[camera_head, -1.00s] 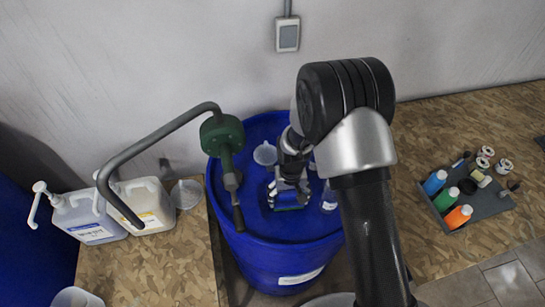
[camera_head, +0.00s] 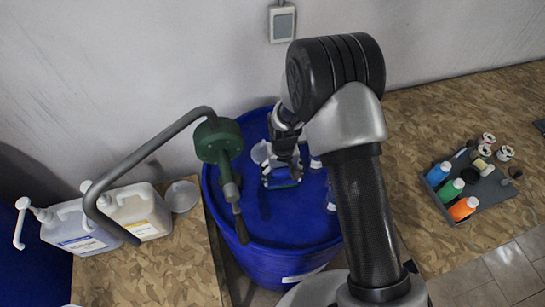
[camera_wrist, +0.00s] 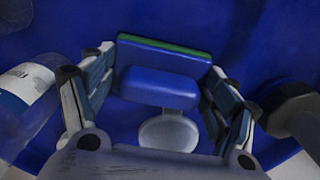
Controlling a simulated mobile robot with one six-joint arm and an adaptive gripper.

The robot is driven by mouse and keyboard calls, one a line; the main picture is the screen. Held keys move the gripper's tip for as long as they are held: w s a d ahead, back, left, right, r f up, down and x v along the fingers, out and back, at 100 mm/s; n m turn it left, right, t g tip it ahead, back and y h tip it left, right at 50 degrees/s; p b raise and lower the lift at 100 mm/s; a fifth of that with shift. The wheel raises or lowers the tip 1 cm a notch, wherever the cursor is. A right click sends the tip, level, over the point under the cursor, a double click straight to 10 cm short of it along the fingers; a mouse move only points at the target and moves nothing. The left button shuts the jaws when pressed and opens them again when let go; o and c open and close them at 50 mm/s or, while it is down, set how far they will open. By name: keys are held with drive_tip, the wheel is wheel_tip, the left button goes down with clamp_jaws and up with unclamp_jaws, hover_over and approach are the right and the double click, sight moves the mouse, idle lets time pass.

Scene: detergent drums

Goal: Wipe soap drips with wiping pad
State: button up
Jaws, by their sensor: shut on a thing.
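The wiping pad (camera_wrist: 165,57) is a blue block with a green edge and a rounded blue grip, seen in the wrist view. My gripper (camera_wrist: 160,84) is shut on it, with a finger on each side. In the head view my gripper (camera_head: 281,178) is low over the top of the blue drum (camera_head: 275,225), left of centre, and the pad's green edge shows beneath it. Whether the pad touches the drum top cannot be told. A pale rounded shape (camera_wrist: 168,131) lies below the grip in the wrist view. No soap drips can be made out clearly.
A green hand pump (camera_head: 218,140) with a long bent spout stands on the drum's left side. A clear bottle (camera_wrist: 25,95) is close left of my gripper. Pump jugs (camera_head: 137,211) stand left, and a grey tray (camera_head: 478,192) with coloured bottles lies right.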

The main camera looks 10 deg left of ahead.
sight(282, 172)
wheel_tip(282, 172, up, 4)
drive_tip(key=shift+s+r+p, duration=0.1)
drive_tip(key=shift+r+p, duration=0.05)
drive_tip(key=shift+p, duration=0.85)
drive_tip(key=shift+w+r+p, duration=0.2)
drive_tip(key=shift+r+p, duration=0.25)
drive_tip(key=shift+r, duration=0.2)
drive_tip(key=shift+s+r+p, duration=0.1)
drive_tip(key=shift+r+p, duration=0.6)
drive_tip(key=shift+r, duration=0.55)
